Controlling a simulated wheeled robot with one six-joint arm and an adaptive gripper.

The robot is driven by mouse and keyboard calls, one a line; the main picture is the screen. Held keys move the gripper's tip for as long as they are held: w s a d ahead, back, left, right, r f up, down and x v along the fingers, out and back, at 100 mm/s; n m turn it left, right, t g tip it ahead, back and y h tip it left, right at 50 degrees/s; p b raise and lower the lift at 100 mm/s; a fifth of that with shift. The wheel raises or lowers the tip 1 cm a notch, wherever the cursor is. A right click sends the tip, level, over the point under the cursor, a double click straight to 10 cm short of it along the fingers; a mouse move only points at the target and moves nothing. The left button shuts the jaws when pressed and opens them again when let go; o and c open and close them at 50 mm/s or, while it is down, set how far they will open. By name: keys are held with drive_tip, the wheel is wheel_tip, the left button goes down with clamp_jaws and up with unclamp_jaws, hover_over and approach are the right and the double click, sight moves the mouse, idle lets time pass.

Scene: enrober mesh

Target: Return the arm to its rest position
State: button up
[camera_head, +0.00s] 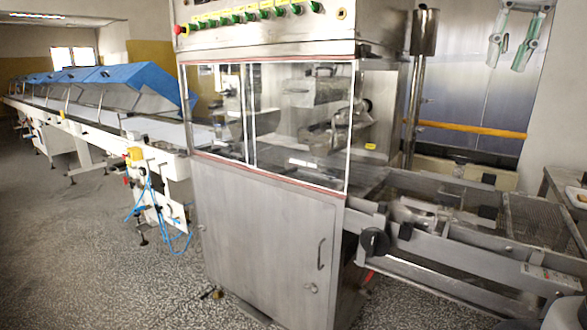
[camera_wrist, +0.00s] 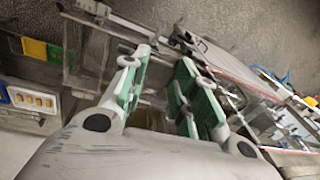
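My gripper (camera_head: 507,56) hangs at the top right of the head view, fingers pointing down, high in front of the grey metal door. It is well above the enrober's mesh belt (camera_head: 540,222). In the wrist view my gripper (camera_wrist: 161,60) shows its two green-and-white fingers spread apart, with nothing held between them. The steel enrober (camera_head: 265,235) stands in the middle of the head view. Most of my arm is out of the head view.
A conveyor with blue covers (camera_head: 130,85) runs off to the left. A side table (camera_head: 552,188) stands at the right edge. The floor at left is clear.

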drive_tip(key=s+a+f+n+t, duration=0.1)
drive_tip(key=s+f, duration=0.3)
drive_tip(key=f, duration=0.5)
drive_tip(key=s+f+n+t, duration=0.1)
drive_tip(key=s+f+n, duration=0.1)
drive_tip(key=s+f, duration=0.3)
drive_tip(key=s+a+f+n, duration=0.1)
drive_tip(key=s+f, duration=0.4)
drive_tip(key=f, duration=0.8)
drive_tip(key=shift+s+a+n+t+h, duration=0.2)
drive_tip(key=shift+a+n+t+h, duration=0.2)
drive_tip(key=shift+n, duration=0.4)
drive_tip(key=shift+r, duration=0.1)
